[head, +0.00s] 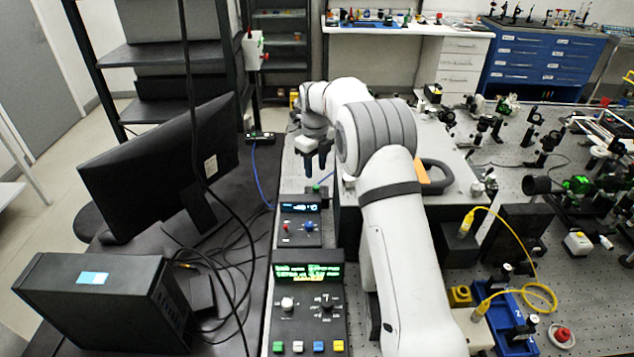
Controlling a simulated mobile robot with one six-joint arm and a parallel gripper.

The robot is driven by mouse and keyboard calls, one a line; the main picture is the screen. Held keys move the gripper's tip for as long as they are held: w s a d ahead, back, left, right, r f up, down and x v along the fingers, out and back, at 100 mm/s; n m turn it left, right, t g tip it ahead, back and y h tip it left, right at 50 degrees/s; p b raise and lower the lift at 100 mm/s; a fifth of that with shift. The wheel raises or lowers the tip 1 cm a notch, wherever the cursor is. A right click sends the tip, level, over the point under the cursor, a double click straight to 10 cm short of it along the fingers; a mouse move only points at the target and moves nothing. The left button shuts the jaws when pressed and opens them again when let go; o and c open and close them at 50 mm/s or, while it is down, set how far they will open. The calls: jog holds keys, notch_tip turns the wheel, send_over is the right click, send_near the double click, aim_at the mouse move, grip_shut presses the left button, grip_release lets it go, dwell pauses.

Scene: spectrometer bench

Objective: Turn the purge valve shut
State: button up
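My gripper (315,168) points down at the end of my white arm, above the far end of the bench strip behind the small control box. Its two dark fingers stand apart with a gap between them, and I see nothing held there. A small green part (316,187) shows just below the fingertips, with a short blue tube beside it. It may belong to the purge valve, but it is too small to tell, and no handle position can be read. The gripper looks apart from it.
A small control box (300,226) and a larger lit instrument (307,300) stand in front. A monitor (165,165) and loose cables are at the left. Optics crowd the perforated table (590,270) at the right.

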aim_at(316, 186)
notch_tip(316, 186, down, 6)
jog(key=shift+f+p, duration=0.25)
jog(key=shift+p, duration=0.4)
grip_shut()
jog(key=shift+d, duration=0.2)
jog(key=shift+a, duration=0.1)
